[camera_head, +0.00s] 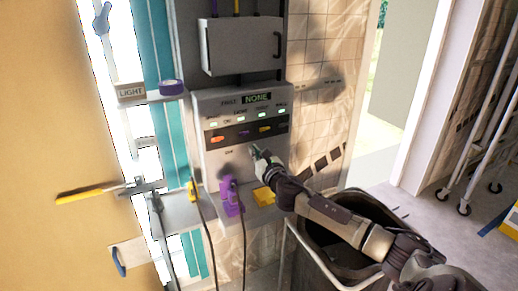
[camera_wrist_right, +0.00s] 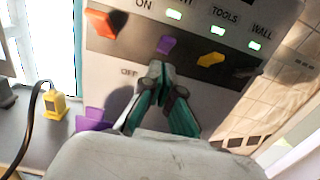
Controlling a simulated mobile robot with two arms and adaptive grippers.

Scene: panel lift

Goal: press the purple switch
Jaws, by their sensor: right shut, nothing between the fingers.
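The purple switch (camera_wrist_right: 166,45) sits on the dark strip of the grey control panel, between an orange switch (camera_wrist_right: 102,23) and a yellow switch (camera_wrist_right: 210,59). In the head view the purple switch (camera_head: 243,133) is small, just up and left of my right gripper. My right gripper (camera_head: 256,150) is shut and empty in front of the panel. In the wrist view its fingertips (camera_wrist_right: 157,70) appear just below the purple switch, near the OFF label. I cannot tell whether they touch the panel. My left gripper is not in view.
Green lights (camera_head: 240,119) glow above the switches, and the display reads NONE. A purple plug (camera_head: 230,196) and yellow blocks are on the ledge below. A dark bin (camera_head: 352,262) stands under my right arm. A wheeled rack (camera_head: 480,130) is at the right.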

